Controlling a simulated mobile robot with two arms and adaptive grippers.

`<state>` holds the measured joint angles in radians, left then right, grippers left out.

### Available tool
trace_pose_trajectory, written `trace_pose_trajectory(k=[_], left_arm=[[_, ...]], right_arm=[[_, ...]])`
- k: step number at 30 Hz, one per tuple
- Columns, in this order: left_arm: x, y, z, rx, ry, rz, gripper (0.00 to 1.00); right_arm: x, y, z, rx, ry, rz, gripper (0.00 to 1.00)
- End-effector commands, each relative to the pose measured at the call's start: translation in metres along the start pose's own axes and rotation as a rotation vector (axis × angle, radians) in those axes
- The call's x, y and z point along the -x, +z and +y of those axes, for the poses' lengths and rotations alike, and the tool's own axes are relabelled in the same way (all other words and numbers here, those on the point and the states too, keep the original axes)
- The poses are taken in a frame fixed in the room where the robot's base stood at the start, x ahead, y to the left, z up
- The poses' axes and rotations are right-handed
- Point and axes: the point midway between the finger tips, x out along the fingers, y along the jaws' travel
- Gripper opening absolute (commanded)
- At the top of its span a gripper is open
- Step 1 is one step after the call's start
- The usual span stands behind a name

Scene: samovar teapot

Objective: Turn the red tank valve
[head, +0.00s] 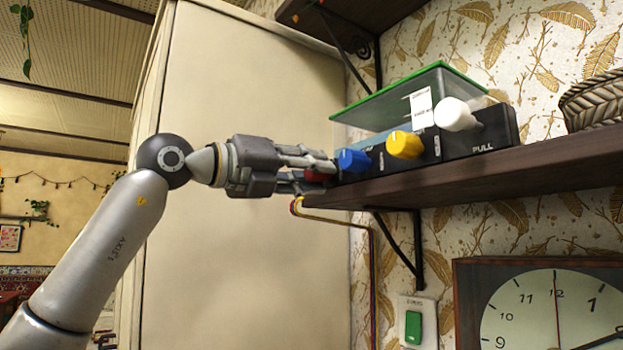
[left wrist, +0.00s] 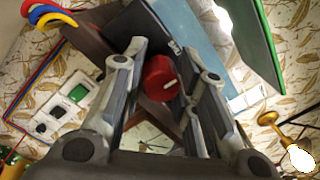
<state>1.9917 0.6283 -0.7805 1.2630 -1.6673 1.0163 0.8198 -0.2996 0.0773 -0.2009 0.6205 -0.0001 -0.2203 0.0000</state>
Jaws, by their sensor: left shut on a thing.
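The red tank valve (head: 316,175) is a red knob at the left end of the black control box (head: 376,160) on the shelf. In the left wrist view the red knob (left wrist: 161,78), with a pale mark on its face, sits between my two fingers. My left gripper (head: 318,172) reaches it from the left and is shut on it. In the head view the fingers partly hide the knob. My left gripper also shows in the left wrist view (left wrist: 160,85). My right gripper is in neither view.
Blue (head: 353,161), yellow (head: 404,145) and white (head: 455,114) knobs line the box to the right. A green-lidded clear tank (head: 410,92) stands behind. The dark shelf (head: 470,178) lies below, with a clock (head: 545,310) and switch (head: 416,324) under it. A tall pale cabinet (head: 240,90) stands behind my arm.

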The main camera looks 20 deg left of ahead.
Motion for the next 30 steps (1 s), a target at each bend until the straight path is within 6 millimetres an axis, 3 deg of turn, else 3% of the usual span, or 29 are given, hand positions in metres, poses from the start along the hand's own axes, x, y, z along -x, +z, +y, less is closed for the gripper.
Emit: trace_pose_trajectory(k=[23,24,28,30], left_arm=[[0.0010,0.0021,-0.0008,0.096,0.002,-0.010,0.03],[0.0010,0.0022,-0.0008,0.096,0.002,-0.010,0.32],[0.0008,0.0017,-0.0006,0.095,0.003,-0.009,0.49],[0.0006,0.0014,-0.0005,0.095,0.003,-0.008,0.49]], right_arm=[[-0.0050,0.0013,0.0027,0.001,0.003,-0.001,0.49],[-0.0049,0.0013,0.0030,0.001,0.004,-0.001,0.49],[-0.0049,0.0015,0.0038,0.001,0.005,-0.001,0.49],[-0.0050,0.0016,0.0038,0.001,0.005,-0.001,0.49]])
